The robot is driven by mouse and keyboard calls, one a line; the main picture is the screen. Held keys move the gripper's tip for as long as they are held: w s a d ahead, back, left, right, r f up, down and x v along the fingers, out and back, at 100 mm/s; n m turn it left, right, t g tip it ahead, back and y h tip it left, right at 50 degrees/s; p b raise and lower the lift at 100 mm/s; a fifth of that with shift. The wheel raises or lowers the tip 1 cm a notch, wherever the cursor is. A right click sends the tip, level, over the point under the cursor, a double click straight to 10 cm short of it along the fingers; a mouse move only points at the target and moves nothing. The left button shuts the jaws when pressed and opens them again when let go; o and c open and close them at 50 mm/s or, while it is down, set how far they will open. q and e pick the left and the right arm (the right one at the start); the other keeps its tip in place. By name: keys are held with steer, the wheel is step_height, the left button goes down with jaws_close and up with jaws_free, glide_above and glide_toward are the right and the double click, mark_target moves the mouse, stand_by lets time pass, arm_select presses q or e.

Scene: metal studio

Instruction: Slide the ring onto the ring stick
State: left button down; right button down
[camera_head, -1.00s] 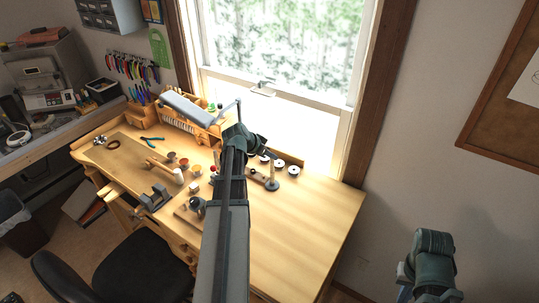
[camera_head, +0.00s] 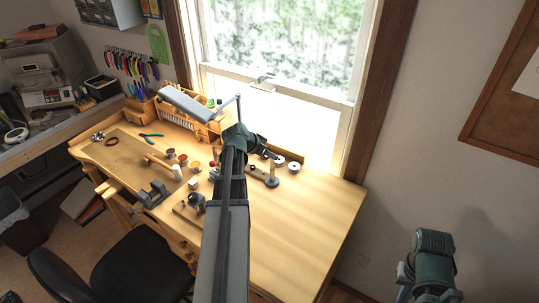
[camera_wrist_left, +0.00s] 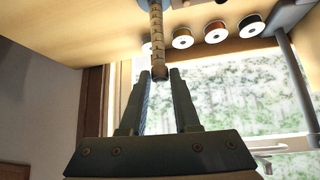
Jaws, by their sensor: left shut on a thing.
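The ring stick (camera_head: 272,173) stands upright on a dark round base on the workbench. In the left wrist view the stick (camera_wrist_left: 157,38) is pale, marked with lines, and its end lies between my fingertips. My left gripper (camera_head: 268,151) is by the top of the stick; in the wrist view its fingers (camera_wrist_left: 161,72) stand a little apart, one on each side of the stick's end. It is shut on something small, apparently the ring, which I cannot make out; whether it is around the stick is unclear. My right gripper is out of view; only its arm shows.
White-faced spools (camera_head: 293,166) lie just behind the stick, and a lamp (camera_head: 188,103) with a thin arm stands left of it. Small cups, pliers (camera_head: 151,137) and a vise-like block (camera_head: 154,193) are on the left. The bench's right part (camera_head: 310,205) is clear.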

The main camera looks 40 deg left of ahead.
arm_select(q)
steer(key=c, duration=0.6)
jaws_free()
steer(key=shift+o, duration=0.2)
steer(key=p+v, duration=1)
steer(key=v, duration=0.4)
steer(key=shift+w, duration=0.1)
